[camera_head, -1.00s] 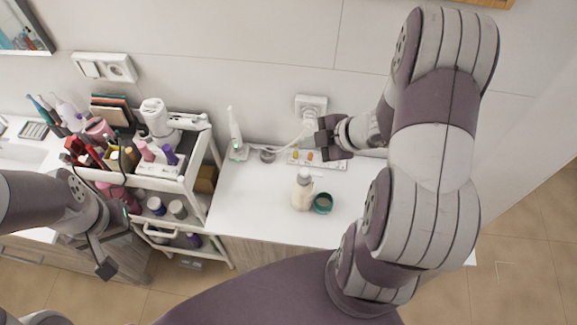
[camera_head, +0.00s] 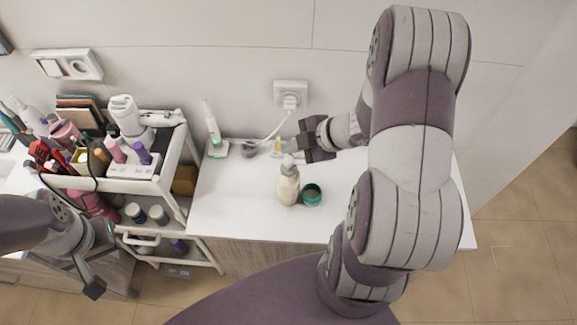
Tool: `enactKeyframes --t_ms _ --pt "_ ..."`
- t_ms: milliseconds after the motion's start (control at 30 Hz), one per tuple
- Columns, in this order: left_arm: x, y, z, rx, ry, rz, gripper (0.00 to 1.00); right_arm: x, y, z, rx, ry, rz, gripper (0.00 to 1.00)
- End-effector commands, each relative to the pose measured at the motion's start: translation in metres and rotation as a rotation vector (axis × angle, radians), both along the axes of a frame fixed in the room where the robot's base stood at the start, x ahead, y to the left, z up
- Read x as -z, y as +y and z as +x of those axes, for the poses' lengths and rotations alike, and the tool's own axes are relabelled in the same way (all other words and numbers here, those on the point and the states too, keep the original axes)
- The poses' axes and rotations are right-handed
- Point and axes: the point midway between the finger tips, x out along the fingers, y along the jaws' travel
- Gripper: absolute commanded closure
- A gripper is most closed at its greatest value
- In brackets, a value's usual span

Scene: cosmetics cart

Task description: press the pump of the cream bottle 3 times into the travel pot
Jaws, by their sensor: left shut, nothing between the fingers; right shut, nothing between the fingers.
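The cream bottle (camera_head: 288,186), pale with a pump on top, stands upright on the white counter. The travel pot (camera_head: 312,194), a small round green pot with a dark inside, stands just right of the bottle; I cannot tell whether they touch. My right gripper (camera_head: 306,150) is shut and empty, above and behind the bottle, close to its pump but seemingly apart from it. My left gripper (camera_head: 93,289) is shut and empty, low at the left, in front of the cart and far from the bottle. The bottle's pump spout is too small to make out clearly.
A white cart (camera_head: 135,186) full of cosmetics stands left of the counter (camera_head: 232,215). An electric toothbrush (camera_head: 213,130) on its charger stands at the counter's back left. A wall socket (camera_head: 291,95) with a cable is behind. The counter's front left is clear.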

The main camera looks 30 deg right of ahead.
Motion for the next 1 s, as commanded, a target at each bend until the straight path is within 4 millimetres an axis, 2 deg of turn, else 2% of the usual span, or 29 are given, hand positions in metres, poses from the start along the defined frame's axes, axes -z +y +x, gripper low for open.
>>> enactKeyframes --t_ms 33,167,1000 --pt "0.0094 0.0000 0.0001 0.000 0.000 0.000 1.00 0.0110 -0.0001 0.0000 0.001 0.000 0.001 1.00" --pt "0.0143 0.0000 0.0002 0.000 -0.001 0.000 1.00 0.0183 -0.0004 0.0003 0.002 0.001 0.000 1.00" --pt "0.0133 0.0000 0.0002 0.000 -0.001 0.000 1.00 0.0179 -0.0003 0.0002 0.001 0.001 0.000 1.00"
